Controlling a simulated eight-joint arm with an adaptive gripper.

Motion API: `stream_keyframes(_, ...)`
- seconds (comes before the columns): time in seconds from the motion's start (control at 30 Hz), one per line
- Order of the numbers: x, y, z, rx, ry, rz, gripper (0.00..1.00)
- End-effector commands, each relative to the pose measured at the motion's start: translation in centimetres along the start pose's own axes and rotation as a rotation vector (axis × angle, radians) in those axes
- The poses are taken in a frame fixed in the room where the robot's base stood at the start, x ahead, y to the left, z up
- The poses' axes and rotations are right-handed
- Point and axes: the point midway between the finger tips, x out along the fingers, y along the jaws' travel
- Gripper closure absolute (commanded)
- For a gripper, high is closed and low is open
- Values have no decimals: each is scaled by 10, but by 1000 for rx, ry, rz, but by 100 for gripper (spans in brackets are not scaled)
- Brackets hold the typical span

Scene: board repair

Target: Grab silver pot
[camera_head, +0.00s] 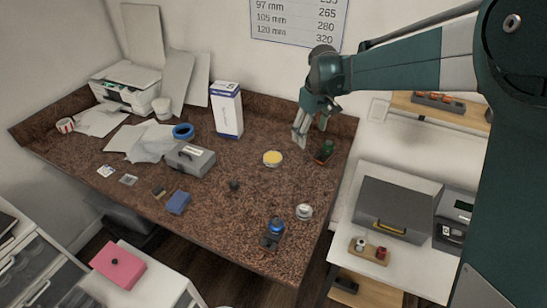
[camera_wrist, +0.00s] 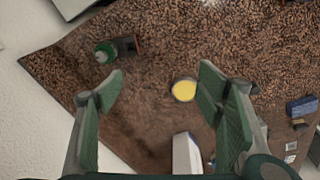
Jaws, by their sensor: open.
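A small silver-grey round pot (camera_head: 304,212) stands near the front right of the brown speckled worktop (camera_head: 250,215). A shallow round tin with a silver rim and yellow contents (camera_head: 272,158) stands farther back; it also shows in the wrist view (camera_wrist: 184,90). I cannot tell for sure which of these is the silver pot. My gripper (camera_head: 302,132) is above the back right of the worktop, behind the tin and well away from the silver-grey pot. In the wrist view my gripper (camera_wrist: 162,75) is open and empty, with the tin below, nearer the right finger.
A green round item (camera_head: 328,146) on a dark holder is beside my gripper. A tall white-and-blue box (camera_head: 227,112) stands at the back. A blue-topped item (camera_head: 276,226) is next to the silver-grey pot. A grey case (camera_head: 190,160) lies left. The worktop between tin and pot is clear.

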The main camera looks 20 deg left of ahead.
Motion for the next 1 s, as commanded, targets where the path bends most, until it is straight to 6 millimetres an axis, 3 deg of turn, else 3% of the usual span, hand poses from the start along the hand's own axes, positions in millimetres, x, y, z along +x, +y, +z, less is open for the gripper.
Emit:
stream_keyframes(0.2,30,-17,-45,-86,-28,-25,34)
stream_keyframes(0.6,90,-58,-111,-237,-78,-69,34)
stream_keyframes(0.8,111,-73,-129,-283,-93,-83,34)
stream_keyframes(1.0,118,-77,-133,-297,-99,-88,34)
